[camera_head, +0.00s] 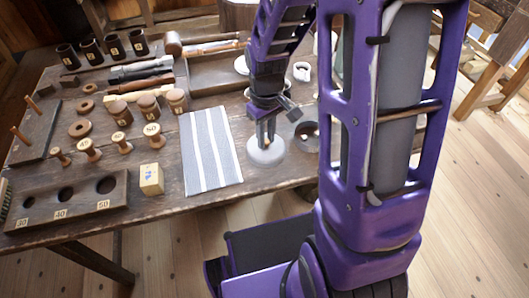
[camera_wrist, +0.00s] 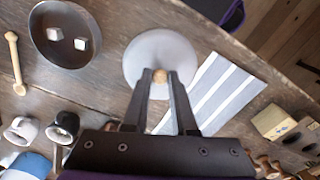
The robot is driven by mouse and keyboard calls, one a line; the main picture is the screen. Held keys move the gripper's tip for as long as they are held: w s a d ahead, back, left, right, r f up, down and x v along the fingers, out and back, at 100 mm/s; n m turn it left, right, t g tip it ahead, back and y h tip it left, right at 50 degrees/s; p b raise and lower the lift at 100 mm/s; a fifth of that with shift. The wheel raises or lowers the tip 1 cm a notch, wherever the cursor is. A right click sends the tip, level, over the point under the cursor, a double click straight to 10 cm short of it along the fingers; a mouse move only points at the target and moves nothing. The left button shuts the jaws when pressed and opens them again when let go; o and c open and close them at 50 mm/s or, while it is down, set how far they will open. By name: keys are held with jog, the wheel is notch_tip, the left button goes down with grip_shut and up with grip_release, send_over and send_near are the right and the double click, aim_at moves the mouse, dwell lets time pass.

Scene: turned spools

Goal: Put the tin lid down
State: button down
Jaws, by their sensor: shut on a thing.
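The tin lid is a pale grey disc (camera_head: 267,156) with a small wooden knob (camera_wrist: 160,75). It shows whole-faced in the wrist view (camera_wrist: 158,48), in front of my fingertips. My gripper (camera_head: 265,137) is shut on the knob, with a finger on each side of it. The lid is level, low over the table beside the striped cloth; I cannot tell whether it touches the wood. The open dark round tin (camera_wrist: 38,40) stands apart from the lid, with two pale cubes inside. In the head view the tin (camera_head: 297,142) is just right of the lid.
The blue-and-white striped cloth (camera_head: 211,150) lies flat left of the lid. A wooden block (camera_head: 151,180) and a board with numbered holes (camera_head: 85,205) are further left. Spools, mugs and a tray (camera_head: 215,88) fill the back. The table's front edge is close to the lid.

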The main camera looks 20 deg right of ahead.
aim_at(266, 144)
jog(key=shift+f+b, duration=0.5)
jog(key=shift+f, duration=2)
jog(key=shift+f, duration=0.1)
jog(key=c, duration=0.7)
grip_release()
notch_tip(266, 144, up, 12)
jog(key=p, duration=0.2)
jog(key=shift+p, duration=0.35)
